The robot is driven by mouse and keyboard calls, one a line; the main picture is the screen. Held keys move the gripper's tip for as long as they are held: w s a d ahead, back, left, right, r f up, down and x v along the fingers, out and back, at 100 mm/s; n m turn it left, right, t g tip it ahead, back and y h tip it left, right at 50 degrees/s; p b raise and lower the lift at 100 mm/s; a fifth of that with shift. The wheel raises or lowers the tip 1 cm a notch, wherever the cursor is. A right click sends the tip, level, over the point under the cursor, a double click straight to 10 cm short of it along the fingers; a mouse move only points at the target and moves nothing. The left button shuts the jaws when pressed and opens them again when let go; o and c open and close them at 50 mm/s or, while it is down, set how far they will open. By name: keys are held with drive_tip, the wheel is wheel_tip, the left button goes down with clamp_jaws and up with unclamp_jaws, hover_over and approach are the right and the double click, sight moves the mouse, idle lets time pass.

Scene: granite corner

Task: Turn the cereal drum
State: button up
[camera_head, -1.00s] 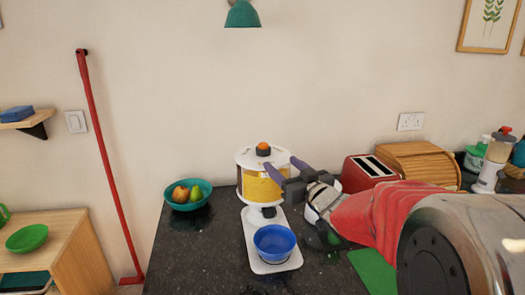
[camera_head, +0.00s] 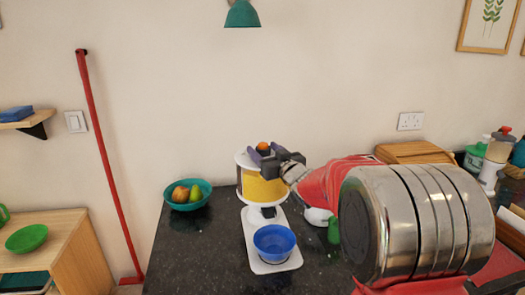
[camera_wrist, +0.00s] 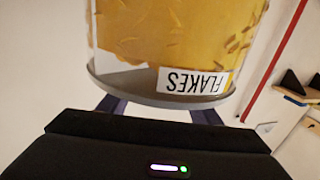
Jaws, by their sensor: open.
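The cereal drum (camera_head: 262,188) is a clear cylinder of yellow flakes with a white lid, standing upright on a white dispenser stand (camera_head: 251,226). An orange-topped dark knob (camera_head: 263,146) sits on top. My gripper (camera_head: 265,153) is open at lid height, its purple fingers at the knob; whether they touch it I cannot tell. In the wrist view the drum (camera_wrist: 170,35) fills the top, its FLAKES label upside down. The fingers pass behind its grey rim, so their tips and the knob are hidden there. A blue bowl (camera_head: 274,240) sits on the stand's base.
A teal fruit bowl (camera_head: 188,196) stands left of the drum on the dark counter (camera_head: 195,255). A green object (camera_head: 334,231) is under my arm, right of the stand. A bread box (camera_head: 414,152) and bottles are at the right. A teal lamp hangs above.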

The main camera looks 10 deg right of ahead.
drive_tip(key=shift+w+a, duration=0.1)
drive_tip(key=shift+w, duration=0.2)
drive_tip(key=c, duration=1.4)
drive_tip(key=shift+a, duration=0.35)
clamp_jaws()
drive_tip(key=shift+d, duration=0.4)
